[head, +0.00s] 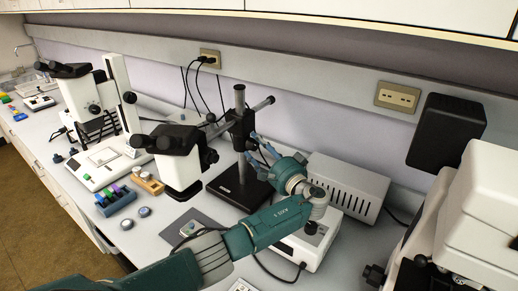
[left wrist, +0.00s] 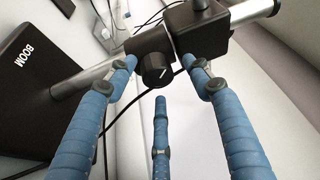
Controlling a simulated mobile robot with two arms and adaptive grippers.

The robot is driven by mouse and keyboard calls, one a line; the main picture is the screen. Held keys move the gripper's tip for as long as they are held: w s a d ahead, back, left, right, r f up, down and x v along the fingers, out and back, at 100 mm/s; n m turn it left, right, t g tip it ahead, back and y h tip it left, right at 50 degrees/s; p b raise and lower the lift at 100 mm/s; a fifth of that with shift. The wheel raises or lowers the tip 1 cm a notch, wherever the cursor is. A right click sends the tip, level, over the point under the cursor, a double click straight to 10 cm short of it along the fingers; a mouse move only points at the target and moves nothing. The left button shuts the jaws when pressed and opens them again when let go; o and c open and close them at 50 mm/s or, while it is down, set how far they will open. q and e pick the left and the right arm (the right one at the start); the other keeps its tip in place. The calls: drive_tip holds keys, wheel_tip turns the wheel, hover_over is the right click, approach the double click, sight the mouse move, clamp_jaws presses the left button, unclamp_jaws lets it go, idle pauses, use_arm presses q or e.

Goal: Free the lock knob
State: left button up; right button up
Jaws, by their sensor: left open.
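The lock knob (left wrist: 155,70) is a round black knob with a white line, on the black clamp block (left wrist: 192,32) of the boom stand, clearest in the left wrist view. My left gripper (head: 257,148) reaches the stand from the right in the head view. Its blue fingers are open in the left wrist view, two on either side of the knob and one below; no finger clearly touches it. In the head view the knob cannot be made out. The clamp block also shows in the head view (head: 238,128), on an upright post. My right gripper is not in view.
The stand's black base (head: 238,190) rests on the bench. A microscope head (head: 178,165) is left of the stand. A grey vented box (head: 347,185) stands behind my left arm. A large white instrument (head: 480,215) is at the right. Black cables hang behind the stand.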

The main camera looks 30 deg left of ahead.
use_arm(q)
drive_tip(key=v, duration=1.2)
